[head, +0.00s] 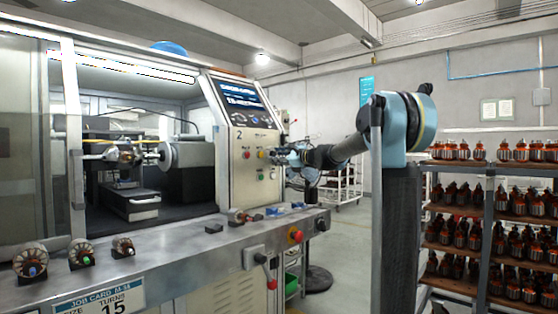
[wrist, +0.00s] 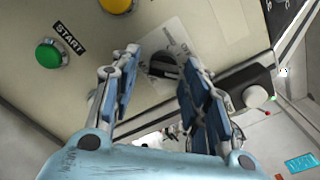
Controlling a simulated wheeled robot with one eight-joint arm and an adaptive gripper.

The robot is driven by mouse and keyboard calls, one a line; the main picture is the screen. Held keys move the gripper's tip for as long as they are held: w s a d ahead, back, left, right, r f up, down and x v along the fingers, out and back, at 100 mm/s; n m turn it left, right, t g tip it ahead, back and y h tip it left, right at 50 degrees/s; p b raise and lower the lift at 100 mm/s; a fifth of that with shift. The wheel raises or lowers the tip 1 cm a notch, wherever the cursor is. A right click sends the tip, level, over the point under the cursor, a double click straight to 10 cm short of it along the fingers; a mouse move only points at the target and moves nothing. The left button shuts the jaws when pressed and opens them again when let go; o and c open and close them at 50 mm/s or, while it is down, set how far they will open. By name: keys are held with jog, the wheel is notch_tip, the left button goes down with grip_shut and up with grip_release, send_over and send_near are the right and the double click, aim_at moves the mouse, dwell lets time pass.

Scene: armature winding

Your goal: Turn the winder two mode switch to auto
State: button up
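The winder two control panel (head: 247,140), marked 2, is a beige upright face with a screen on top. In the wrist view the mode switch (wrist: 165,66) is a black rotary knob on a pale label plate (wrist: 150,45). The plate's lettering is too small and covered to read, so I cannot tell the switch's setting. My gripper (wrist: 161,60) is open, with its two blue-padded fingers on either side of the knob. A gap shows beside the knob; I cannot tell whether a fingertip touches the panel. In the head view my gripper (head: 277,156) is at the panel's right edge and hides the switch.
A green START button (wrist: 48,55) and a yellow button (wrist: 118,4) sit close to the switch. Below the panel, the metal bench (head: 185,250) holds small armatures and has a red button (head: 295,236). Racks of armatures (head: 485,210) stand at right.

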jog(key=shift+d, duration=0.1)
jog(key=v, duration=1.2)
dwell(0.4)
